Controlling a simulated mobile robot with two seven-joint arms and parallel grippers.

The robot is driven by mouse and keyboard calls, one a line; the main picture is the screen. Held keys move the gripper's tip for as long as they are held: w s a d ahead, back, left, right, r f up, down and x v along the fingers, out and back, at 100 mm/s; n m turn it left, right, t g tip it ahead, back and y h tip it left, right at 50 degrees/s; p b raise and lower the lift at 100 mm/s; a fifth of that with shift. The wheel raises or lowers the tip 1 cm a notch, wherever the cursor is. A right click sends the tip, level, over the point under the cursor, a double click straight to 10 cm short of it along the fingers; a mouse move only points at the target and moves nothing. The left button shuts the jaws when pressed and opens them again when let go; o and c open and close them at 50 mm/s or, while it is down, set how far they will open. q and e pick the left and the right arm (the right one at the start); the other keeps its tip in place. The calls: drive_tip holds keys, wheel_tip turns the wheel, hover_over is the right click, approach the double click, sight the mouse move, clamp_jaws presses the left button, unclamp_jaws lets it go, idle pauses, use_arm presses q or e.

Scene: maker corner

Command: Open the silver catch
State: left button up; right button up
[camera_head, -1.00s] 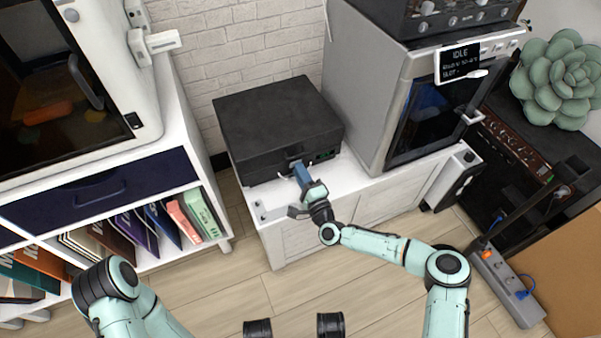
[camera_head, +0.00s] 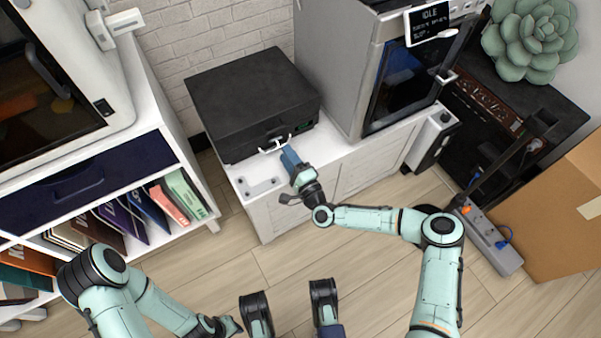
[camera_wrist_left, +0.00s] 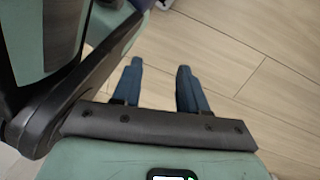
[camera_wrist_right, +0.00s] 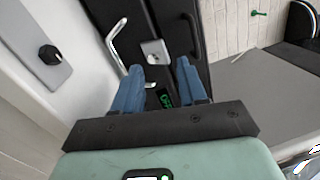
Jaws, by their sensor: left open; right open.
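The silver catch (camera_wrist_right: 155,52) is a small bright plate on the front of the black case (camera_head: 250,95), between a bent silver bar (camera_wrist_right: 112,40) and a black handle (camera_wrist_right: 193,28). In the head view the silver bar shows on the case front (camera_head: 275,143), but the catch plate is too small to tell. My right gripper (camera_head: 288,157) is open and empty in front of the case. In the right wrist view its fingertips (camera_wrist_right: 159,64) lie either side of the catch's lower edge; contact cannot be told. My left gripper (camera_wrist_left: 160,66) is open and empty over the floor.
The case stands on a white cabinet (camera_head: 345,155), with a grey plate with a black knob (camera_head: 262,187) at its front left. A grey oven-like machine (camera_head: 345,70) stands close to its right. A bookshelf (camera_head: 185,150) is at left. The floor in front is clear.

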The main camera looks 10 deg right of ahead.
use_arm(q)
drive_tip(key=shift+t, duration=0.8)
drive_tip(key=w+r, duration=0.1)
drive_tip(key=w+p, duration=0.1)
drive_tip(key=w, duration=0.1)
drive_tip(key=w+r, duration=0.1)
drive_tip(key=shift+w+d+r+p, duration=0.15)
drive_tip(key=shift+d+r+p, duration=0.1)
drive_tip(key=shift+r+p, duration=0.15)
use_arm(e)
drive_tip(key=v, duration=0.9)
use_arm(q)
drive_tip(key=shift+f, duration=0.1)
